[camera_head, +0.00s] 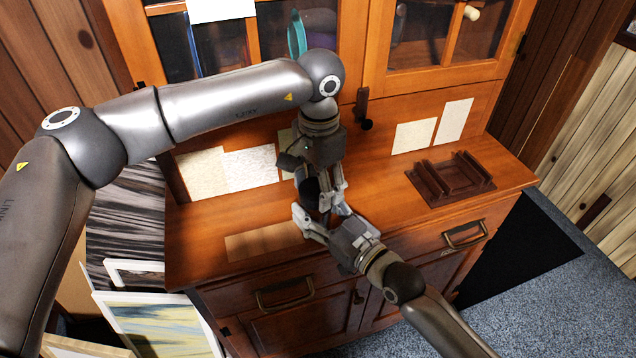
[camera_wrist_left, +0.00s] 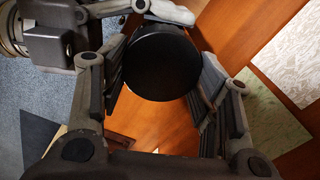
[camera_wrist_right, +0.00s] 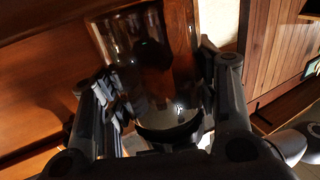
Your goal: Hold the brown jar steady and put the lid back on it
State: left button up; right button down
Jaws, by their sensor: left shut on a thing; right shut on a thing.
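The brown jar (camera_wrist_right: 150,65) is see-through dark glass and stands out between the fingers of my right gripper in the right wrist view. My right gripper (camera_head: 320,223) comes in low from the front right and is shut on the jar. The round black lid (camera_wrist_left: 160,62) lies flat-side to the camera in the left wrist view. My left gripper (camera_head: 325,200) points down from above and is shut on the lid. The lid hides the jar beneath it in that view. Whether lid and jar touch cannot be told. In the head view my grippers largely cover both.
The wooden cabinet counter (camera_head: 385,210) is mostly clear. A dark brown wooden rack (camera_head: 450,182) stands on it at the right. A flat tan sheet (camera_head: 262,242) lies near the front edge. Glass-doored shelves (camera_head: 445,35) rise behind. Framed pictures (camera_head: 160,325) lean at the lower left.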

pick_arm(q)
jog(key=o, duration=0.8)
jog(key=shift+c, duration=0.2)
jog(key=shift+r, duration=0.1)
jog(key=shift+r, duration=2.2)
jog(key=shift+c, duration=0.3)
